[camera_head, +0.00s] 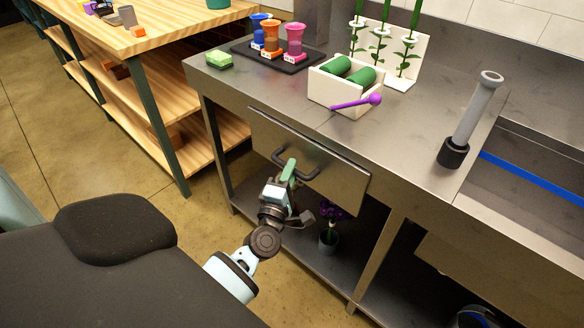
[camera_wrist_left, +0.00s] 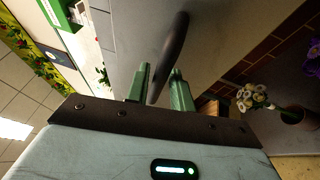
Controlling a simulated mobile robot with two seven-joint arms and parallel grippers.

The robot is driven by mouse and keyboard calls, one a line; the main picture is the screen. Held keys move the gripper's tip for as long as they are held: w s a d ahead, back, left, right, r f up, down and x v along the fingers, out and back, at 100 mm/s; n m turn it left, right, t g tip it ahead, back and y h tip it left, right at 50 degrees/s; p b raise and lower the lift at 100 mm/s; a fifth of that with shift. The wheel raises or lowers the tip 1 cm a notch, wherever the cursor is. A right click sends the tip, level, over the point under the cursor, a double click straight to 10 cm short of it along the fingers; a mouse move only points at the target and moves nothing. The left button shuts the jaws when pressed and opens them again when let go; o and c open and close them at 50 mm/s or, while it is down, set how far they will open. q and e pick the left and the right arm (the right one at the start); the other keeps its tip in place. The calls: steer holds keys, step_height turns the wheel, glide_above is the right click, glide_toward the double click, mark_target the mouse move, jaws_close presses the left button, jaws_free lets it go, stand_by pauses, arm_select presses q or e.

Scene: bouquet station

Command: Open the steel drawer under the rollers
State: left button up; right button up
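The steel drawer (camera_head: 335,172) is under the counter, below the white holder (camera_head: 325,89) with two green rollers (camera_head: 362,77). Its front looks closed, with no clear gap visible. A dark bar handle (camera_head: 283,160) is fixed to the front. My left gripper (camera_head: 290,172) is at the handle, in front of the drawer. In the left wrist view, the handle (camera_wrist_left: 174,48) runs between the two green fingers (camera_wrist_left: 160,90), which stand apart with some space beside the bar. A firm grip on it does not show. My right gripper is out of view.
A potted purple flower (camera_head: 329,237) stands on the shelf below. Floor left of the counter is clear.

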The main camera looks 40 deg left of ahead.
arm_select(q)
steer(key=shift+w+a+r, duration=0.1)
steer(key=shift+w+a, duration=0.15)
steer(key=shift+w, duration=0.4)
jaws_close()
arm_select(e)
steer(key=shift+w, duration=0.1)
arm_select(q)
steer(key=shift+s, duration=0.1)
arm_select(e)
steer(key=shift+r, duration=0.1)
